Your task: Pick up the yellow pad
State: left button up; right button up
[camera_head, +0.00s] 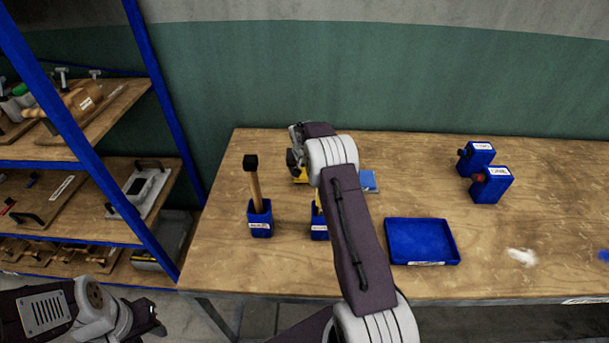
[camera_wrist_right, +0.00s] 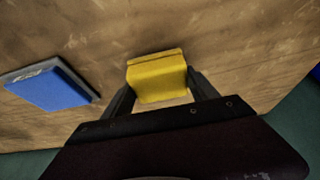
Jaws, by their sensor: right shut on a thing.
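The yellow pad (camera_wrist_right: 157,78) sits between the two fingers of my right gripper (camera_wrist_right: 160,88) in the right wrist view. The fingers are shut on its sides. In the head view only a small part of the yellow pad (camera_head: 300,177) shows under my right gripper (camera_head: 297,168), at the back left of the workbench. My right arm hides the rest. I cannot tell whether the pad touches the wood. My left gripper (camera_head: 151,313) is at the lower left, off the bench, and its fingers do not show clearly.
A blue pad (camera_wrist_right: 48,87) lies beside the yellow one. On the workbench (camera_head: 549,240) stand two blue holders, one with a wooden-handled tool (camera_head: 254,185), a blue tray (camera_head: 421,241) and two blue bottles (camera_head: 492,185). A blue-framed shelf (camera_head: 150,150) stands left.

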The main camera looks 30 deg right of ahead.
notch_tip(320, 180, up, 2)
jog(key=shift+r, duration=0.1)
jog(key=s+d+r, duration=0.4)
jog(key=d+r, duration=0.3)
jog(key=d, duration=0.4)
jog(key=shift+s, duration=0.2)
jog(key=shift+a, duration=0.1)
jog(key=o, duration=0.6)
jog(key=shift+r, duration=0.1)
jog(key=c, duration=0.5)
